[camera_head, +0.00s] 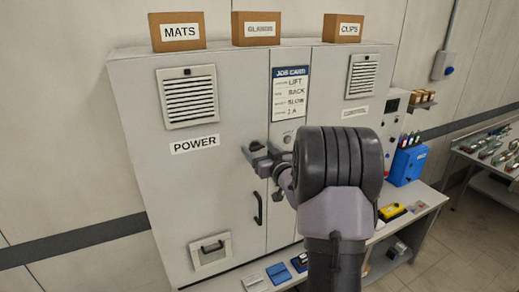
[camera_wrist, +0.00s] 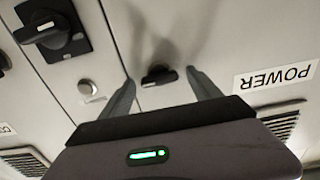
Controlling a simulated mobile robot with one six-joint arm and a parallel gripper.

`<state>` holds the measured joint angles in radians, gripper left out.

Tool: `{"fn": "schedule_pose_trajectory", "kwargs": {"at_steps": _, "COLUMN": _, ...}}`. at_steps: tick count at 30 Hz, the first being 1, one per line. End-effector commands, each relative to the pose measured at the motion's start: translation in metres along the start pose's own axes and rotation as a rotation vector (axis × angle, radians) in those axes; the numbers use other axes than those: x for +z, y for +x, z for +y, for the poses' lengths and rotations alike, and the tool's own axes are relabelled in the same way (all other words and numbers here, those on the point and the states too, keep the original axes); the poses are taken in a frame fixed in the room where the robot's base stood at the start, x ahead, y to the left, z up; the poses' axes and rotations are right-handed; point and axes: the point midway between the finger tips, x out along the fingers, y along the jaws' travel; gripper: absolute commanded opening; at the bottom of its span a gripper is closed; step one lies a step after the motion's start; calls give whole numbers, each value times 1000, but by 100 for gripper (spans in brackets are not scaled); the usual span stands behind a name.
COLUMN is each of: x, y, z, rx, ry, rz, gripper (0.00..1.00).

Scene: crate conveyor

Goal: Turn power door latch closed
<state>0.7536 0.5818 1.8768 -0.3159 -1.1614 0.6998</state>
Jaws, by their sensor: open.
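The power door (camera_head: 190,200) is the left grey cabinet door with the POWER label (camera_head: 195,143). It looks shut in its frame. Its small black latch (camera_wrist: 158,75) shows in the wrist view between my two fingertips, with its bar lying roughly across the picture. My gripper (camera_head: 262,154) is open in front of the door's right edge, one finger on each side of the latch. I cannot tell whether the fingers touch it. In the head view the latch is hard to make out behind the gripper.
A black rotary switch (camera_wrist: 52,30) and a round silver button (camera_wrist: 87,87) are close by on the neighbouring panel. A black door handle (camera_head: 258,208) is below the gripper. Labelled boxes (camera_head: 177,32) stand on the cabinet. A bench (camera_head: 425,205) with small items is at the right.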

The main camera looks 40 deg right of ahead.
Motion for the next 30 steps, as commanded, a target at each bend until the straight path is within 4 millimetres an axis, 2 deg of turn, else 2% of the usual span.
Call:
{"fn": "schedule_pose_trajectory", "kwargs": {"at_steps": 5, "x": 0, "y": 0, "z": 0, "rx": 0, "ry": 0, "rz": 0, "gripper": 71}}
{"fn": "schedule_pose_trajectory", "kwargs": {"at_steps": 14, "x": 0, "y": 0, "z": 0, "rx": 0, "ry": 0, "rz": 0, "gripper": 12}}
{"fn": "schedule_pose_trajectory", "kwargs": {"at_steps": 23, "x": 3, "y": 0, "z": 0, "rx": 1, "ry": -42, "rz": 1, "gripper": 10}}
{"fn": "schedule_pose_trajectory", "kwargs": {"at_steps": 30, "x": 6, "y": 0, "z": -1, "rx": 0, "ry": -197, "rz": 4, "gripper": 10}}
